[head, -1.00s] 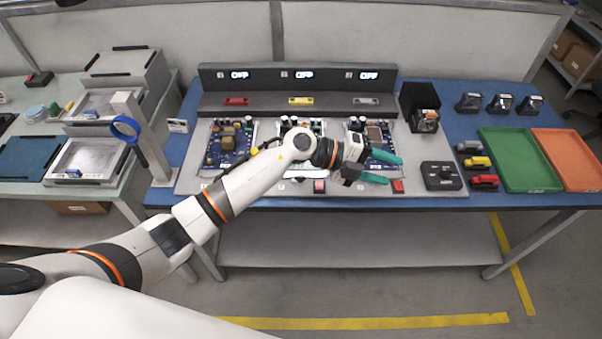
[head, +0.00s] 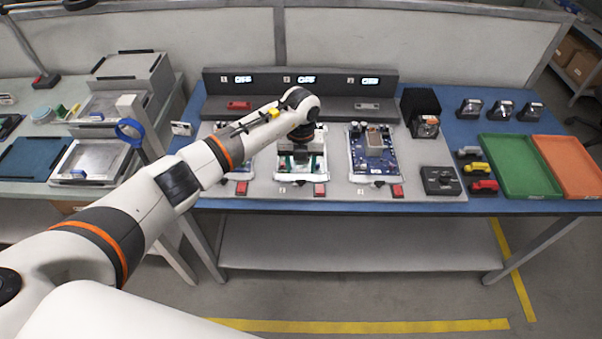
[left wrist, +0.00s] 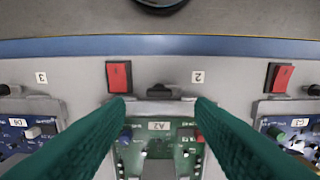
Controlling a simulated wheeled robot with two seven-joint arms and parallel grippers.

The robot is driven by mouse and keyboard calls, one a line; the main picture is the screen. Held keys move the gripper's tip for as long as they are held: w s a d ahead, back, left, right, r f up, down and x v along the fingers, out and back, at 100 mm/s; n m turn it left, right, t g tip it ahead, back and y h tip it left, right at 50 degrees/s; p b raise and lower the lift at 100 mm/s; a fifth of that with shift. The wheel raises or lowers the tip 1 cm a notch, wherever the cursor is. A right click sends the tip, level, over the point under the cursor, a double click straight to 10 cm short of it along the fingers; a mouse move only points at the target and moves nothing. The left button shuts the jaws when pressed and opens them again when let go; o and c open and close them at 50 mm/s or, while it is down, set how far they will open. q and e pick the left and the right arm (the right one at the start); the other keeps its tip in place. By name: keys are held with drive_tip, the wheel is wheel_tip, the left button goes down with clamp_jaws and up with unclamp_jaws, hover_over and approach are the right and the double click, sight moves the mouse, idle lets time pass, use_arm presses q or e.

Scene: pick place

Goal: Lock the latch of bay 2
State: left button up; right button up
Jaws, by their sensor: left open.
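Bay 2 holds a green circuit board (left wrist: 160,141), which also shows in the head view (head: 285,162), partly hidden under my left arm. At its front edge in the left wrist view is a small dark latch-like piece (left wrist: 159,90) above a pale bar. A red rocker piece (left wrist: 119,76) sits beside it, near the label "2" (left wrist: 198,77). I cannot tell whether the latch is locked. My left gripper (left wrist: 161,104) points down over bay 2, its teal fingers spread either side of the board's front edge, with nothing between them. My right gripper is out of view.
Bay 3 (head: 372,150) holds a blue board; bay 1 is partly hidden by my arm. Displays (head: 307,79) reading OFF stand behind. A black control box (head: 440,180), toy cars, a green tray (head: 520,165) and an orange tray (head: 573,160) are to the right.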

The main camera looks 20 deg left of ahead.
sight(301, 180)
use_arm(q)
wheel_tip(301, 180, down, 5)
drive_tip(key=shift+r, duration=0.1)
idle(0.3)
